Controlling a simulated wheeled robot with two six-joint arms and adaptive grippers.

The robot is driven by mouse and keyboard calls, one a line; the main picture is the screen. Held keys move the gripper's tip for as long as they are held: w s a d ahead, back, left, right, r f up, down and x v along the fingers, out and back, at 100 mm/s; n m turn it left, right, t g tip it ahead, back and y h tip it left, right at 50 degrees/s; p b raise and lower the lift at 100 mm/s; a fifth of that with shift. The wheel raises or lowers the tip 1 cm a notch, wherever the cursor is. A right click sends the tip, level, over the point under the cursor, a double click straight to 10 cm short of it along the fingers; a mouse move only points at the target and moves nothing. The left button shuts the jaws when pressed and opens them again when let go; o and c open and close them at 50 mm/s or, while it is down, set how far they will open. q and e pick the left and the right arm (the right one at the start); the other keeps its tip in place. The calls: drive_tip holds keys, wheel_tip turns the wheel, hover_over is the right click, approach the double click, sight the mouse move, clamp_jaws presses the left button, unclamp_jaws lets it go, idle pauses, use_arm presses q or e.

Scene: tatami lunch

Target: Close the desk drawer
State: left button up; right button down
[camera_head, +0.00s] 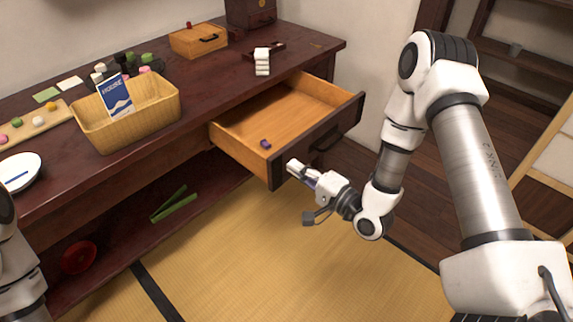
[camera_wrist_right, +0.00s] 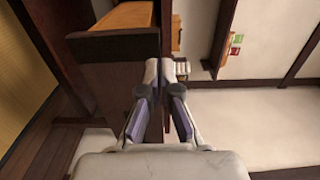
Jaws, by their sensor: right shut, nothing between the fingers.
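The desk drawer (camera_head: 312,98) is pulled out from the dark red desk (camera_head: 210,80), showing its light wood inside. Its dark front (camera_head: 345,122) has a dark handle (camera_head: 328,142). My right gripper (camera_head: 292,166) is shut and empty, with its fingertips at the left end of the drawer front. I cannot tell whether they touch it. In the right wrist view the gripper (camera_wrist_right: 167,72) points at a dark panel (camera_wrist_right: 115,75), seemingly the drawer front. My left gripper is not in view; part of my left arm shows at the left edge.
A small purple block (camera_head: 265,143) lies in the drawer. A woven basket (camera_head: 150,122) with a blue and white packet (camera_head: 116,95), a small wooden box (camera_head: 197,40) and a white stack (camera_head: 262,62) stand on the desk. Tatami floor below is clear.

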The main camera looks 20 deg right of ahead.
sight(278, 156)
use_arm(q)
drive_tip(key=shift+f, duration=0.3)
use_arm(e)
drive_tip(key=shift+x, duration=1.85)
